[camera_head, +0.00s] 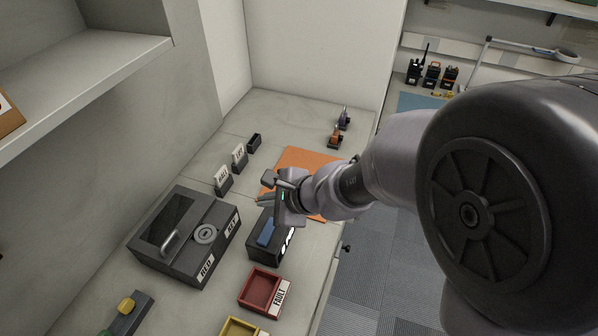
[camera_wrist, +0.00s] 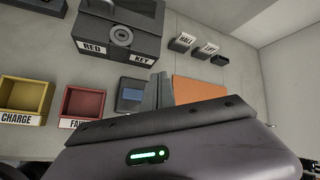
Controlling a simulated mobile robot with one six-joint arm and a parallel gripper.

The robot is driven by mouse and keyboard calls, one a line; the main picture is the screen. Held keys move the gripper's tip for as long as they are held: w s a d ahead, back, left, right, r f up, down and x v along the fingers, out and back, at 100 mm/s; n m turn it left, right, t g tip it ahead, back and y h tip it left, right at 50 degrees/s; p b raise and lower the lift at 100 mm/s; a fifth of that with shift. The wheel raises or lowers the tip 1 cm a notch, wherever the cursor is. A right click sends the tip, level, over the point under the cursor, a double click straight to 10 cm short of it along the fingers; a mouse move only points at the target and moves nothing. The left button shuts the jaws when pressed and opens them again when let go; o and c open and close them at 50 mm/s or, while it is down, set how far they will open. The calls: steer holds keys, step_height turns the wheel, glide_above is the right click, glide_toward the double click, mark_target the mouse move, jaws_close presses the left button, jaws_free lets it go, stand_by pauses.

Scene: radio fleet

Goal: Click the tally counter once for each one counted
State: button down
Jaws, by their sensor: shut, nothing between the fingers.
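I cannot make out a tally counter for sure. A dark block with a yellow and a green button (camera_head: 126,312) lies at the lower left of the head view. My gripper (camera_head: 266,190) is shut and empty, above the counter near the orange mat. Its fingers (camera_wrist: 158,90) stand together in the wrist view. Below it is a black box with a blue top (camera_head: 266,236), its front label partly hidden; it also shows left of the fingers in the wrist view (camera_wrist: 131,95).
A dark case labelled RED and KEY (camera_head: 187,262) stands left. A red FAULT tray (camera_head: 262,290) and yellow CHARGE tray (camera_wrist: 27,92) are nearer. The orange mat (camera_head: 306,158), two labelled card holders (camera_head: 238,158) and small devices (camera_head: 336,137) lie beyond. Several radios (camera_head: 432,75) stand on the far bench.

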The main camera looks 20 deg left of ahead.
steer(key=shift+a, duration=0.1)
steer(key=b, duration=0.7)
glide_above(271, 232)
step_height(271, 232, down, 8)
steer(key=shift+f+b, duration=0.4)
steer(key=shift+f, duration=0.05)
stand_by(1.4)
steer(key=shift+f+b, duration=0.4)
steer(key=shift+b, duration=0.2)
steer(key=shift+f+b, duration=0.5)
steer(key=shift+b, duration=0.1)
stand_by(0.5)
steer(key=shift+r, duration=0.15)
steer(key=shift+r+p, duration=0.75)
steer(key=shift+r, duration=0.05)
steer(key=shift+r, duration=0.15)
